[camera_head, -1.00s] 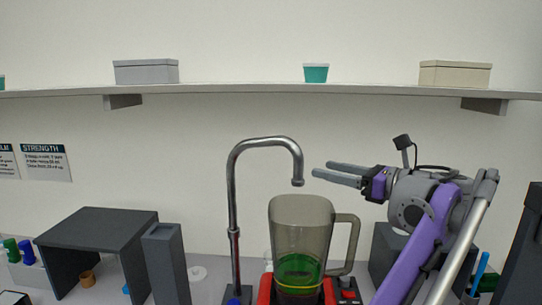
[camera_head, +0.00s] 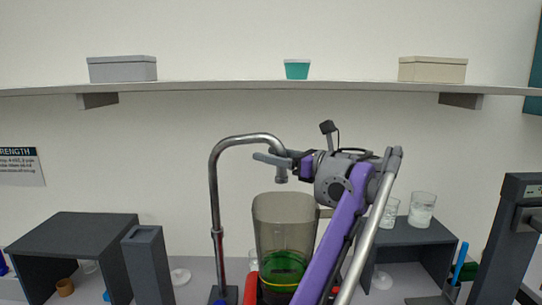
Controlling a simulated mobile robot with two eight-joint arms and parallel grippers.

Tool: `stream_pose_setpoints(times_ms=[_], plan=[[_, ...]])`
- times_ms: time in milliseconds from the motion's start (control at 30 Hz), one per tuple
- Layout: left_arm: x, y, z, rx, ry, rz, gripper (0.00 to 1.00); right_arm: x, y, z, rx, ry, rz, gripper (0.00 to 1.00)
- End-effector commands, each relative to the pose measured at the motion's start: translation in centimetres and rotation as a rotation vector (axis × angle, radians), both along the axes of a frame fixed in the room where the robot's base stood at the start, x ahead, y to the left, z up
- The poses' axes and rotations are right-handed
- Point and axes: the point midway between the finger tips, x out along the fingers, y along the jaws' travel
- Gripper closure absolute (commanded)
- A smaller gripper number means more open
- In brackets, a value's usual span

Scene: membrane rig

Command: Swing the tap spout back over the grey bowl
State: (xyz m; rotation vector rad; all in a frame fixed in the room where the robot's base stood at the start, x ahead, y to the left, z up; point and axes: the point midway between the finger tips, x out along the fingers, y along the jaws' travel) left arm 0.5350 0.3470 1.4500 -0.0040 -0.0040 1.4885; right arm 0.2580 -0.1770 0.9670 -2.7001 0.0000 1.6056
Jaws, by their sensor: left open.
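The tap (camera_head: 214,195) is a tall chrome pipe with a hooked spout, its arch at the top and its outlet pointing down on the right. The jaws are open; contact cannot be told. I see no grey bowl. My right gripper is out of view.
A dark grey stand (camera_head: 408,233) with glasses on top is to the right. A dark open-fronted box (camera_head: 75,232) and a tall grey block (camera_head: 146,262) are on the left. A shelf (camera_head: 215,87) runs above.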

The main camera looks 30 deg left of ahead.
Motion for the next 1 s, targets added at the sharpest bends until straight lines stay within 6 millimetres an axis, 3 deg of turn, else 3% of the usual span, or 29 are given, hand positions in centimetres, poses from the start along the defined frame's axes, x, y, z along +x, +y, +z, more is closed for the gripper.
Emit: stream_pose_setpoints(times_ms=[300, 633, 1000], plan=[[0.02, 0.27, 0.01, 0.000, 0.000, 0.000, 0.41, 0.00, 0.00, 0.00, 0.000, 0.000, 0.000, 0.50], [0.02, 0.24, 0.00, 0.000, 0.000, 0.000, 1.00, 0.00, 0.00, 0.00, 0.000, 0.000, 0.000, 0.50], [0.02, 0.24, -0.01, 0.000, 0.000, 0.000, 1.00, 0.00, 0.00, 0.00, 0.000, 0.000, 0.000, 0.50]])
